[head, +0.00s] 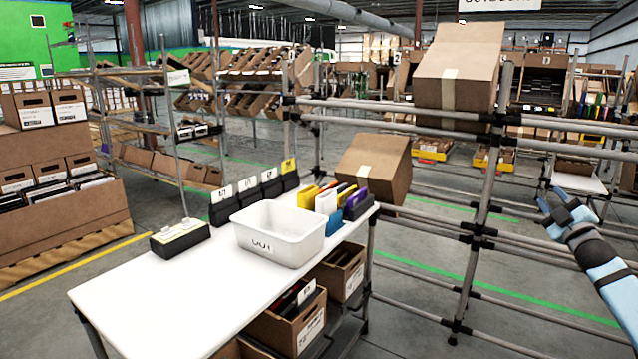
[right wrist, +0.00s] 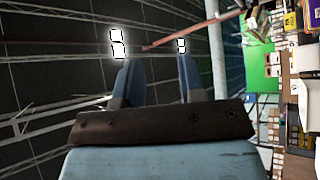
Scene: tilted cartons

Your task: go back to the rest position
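My right gripper (head: 555,202) is raised at the right side of the head view, in front of the pipe rack and clear of the table. In the right wrist view its two fingers (right wrist: 154,66) stand apart with nothing between them, so it is open and empty. My left gripper and left arm are not in the head view.
A white table (head: 150,300) holds a white bin (head: 275,250), coloured folders and black holders. Two tilted cartons (head: 455,65) (head: 375,165) sit by the pipe rack (head: 480,190). Open cartons (head: 290,325) stand under the table. Floor shows beyond the rack.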

